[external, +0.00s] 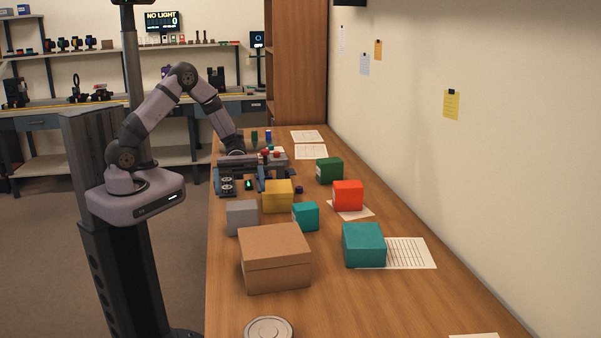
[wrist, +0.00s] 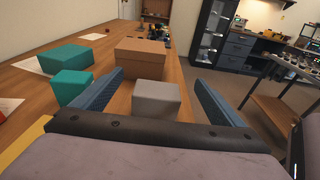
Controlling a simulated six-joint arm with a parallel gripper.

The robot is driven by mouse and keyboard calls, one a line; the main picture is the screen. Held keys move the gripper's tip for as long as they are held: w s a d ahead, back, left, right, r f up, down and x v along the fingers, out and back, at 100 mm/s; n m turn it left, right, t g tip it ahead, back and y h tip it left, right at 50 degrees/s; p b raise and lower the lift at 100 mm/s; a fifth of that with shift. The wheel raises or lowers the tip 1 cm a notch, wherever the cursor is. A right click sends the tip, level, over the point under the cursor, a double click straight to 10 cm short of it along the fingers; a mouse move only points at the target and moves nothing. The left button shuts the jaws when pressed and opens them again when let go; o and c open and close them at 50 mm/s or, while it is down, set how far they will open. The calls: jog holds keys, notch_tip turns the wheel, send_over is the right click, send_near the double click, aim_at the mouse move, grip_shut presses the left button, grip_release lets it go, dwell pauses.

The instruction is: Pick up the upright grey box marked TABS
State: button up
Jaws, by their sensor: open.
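A grey box (external: 242,217) stands near the left edge of the bench, behind the cardboard box. No TABS lettering can be read on it. My gripper (external: 248,184) is behind the grey box in the external view, with its jaws apart. In the wrist view the grey box (wrist: 156,98) lies ahead, between the two blue fingers of my gripper (wrist: 159,76). The fingers are empty, and there is a gap between each finger and the box in the picture. Whether the fingertips reach alongside the box cannot be told.
A brown cardboard box (external: 275,258) stands close beyond the grey box. A small teal box (external: 305,216) and a yellow box (external: 278,195) are close by. A larger teal box (external: 364,244), a red box (external: 348,195) and a green box (external: 329,170) stand farther right.

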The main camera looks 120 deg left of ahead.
aim_at(241, 202)
jog(key=shift+f, duration=2.1)
jog(key=shift+w, duration=0.1)
jog(key=shift+p+x, duration=0.55)
jog(key=shift+x, duration=1.95)
jog(key=c, duration=1.3)
jog(key=shift+o, duration=0.2)
jog(key=shift+r, duration=0.15)
